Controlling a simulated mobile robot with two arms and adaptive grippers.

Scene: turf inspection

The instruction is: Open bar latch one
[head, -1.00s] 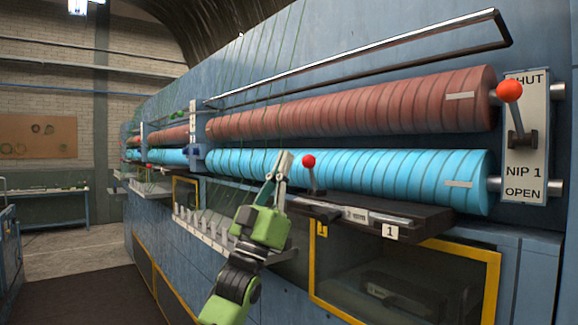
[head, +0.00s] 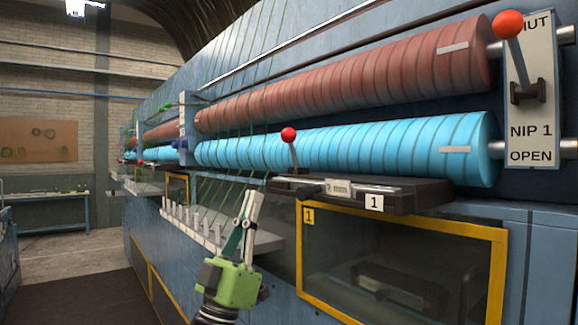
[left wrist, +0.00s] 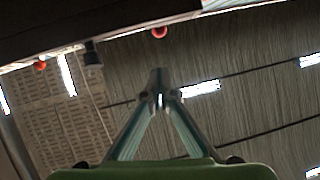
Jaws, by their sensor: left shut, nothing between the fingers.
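Bar latch one appears to be the short lever with a red ball (head: 289,135) at the left end of a dark bar (head: 420,193) labelled 1, in front of the blue roller. The lever stands nearly upright. My left gripper (head: 250,197), green with slim fingers, is below and left of the lever, apart from it. Its fingers are shut and empty. In the left wrist view the closed fingertips (left wrist: 159,75) point up, below a red ball (left wrist: 160,32) at the edge of a dark bar. My right gripper is not in view.
The NIP 1 lever (head: 508,24) with a larger red ball is at the upper right, on a plate marked OPEN at the bottom. A yellow-framed window (head: 400,218) is under the bar. A pegged shelf (head: 215,232) lies behind my gripper. Green strands hang at the rollers.

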